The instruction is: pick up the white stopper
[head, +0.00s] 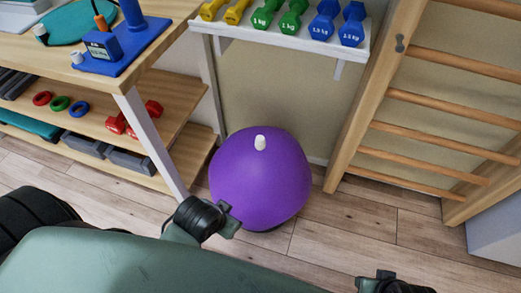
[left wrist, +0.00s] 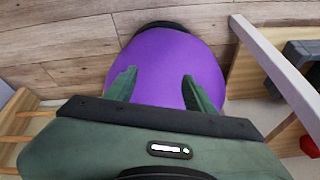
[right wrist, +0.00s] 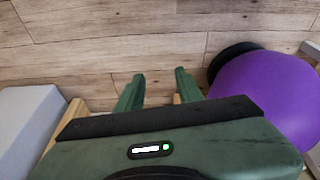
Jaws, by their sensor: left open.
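A small white stopper (head: 260,142) stands upright on top of the purple ball (head: 285,185) in the head view. The ball rests on the floor between the shelf table and the wall bars. My left gripper (head: 230,219) is in front of the ball, lower left of the stopper. In the left wrist view its open, empty fingers (left wrist: 158,83) point at the ball (left wrist: 170,60); the stopper does not show there. My right gripper (head: 385,278) is at the bottom edge, right of the ball. In the right wrist view its fingers (right wrist: 159,83) are apart and empty over the floor.
A wooden shelf table (head: 165,88) stands at the left, its white leg (head: 150,140) close to the ball. A white dumbbell rack (head: 290,42) juts out above and behind the ball. Wooden wall bars (head: 375,95) stand at the right. The floor (head: 340,235) right of the ball is clear.

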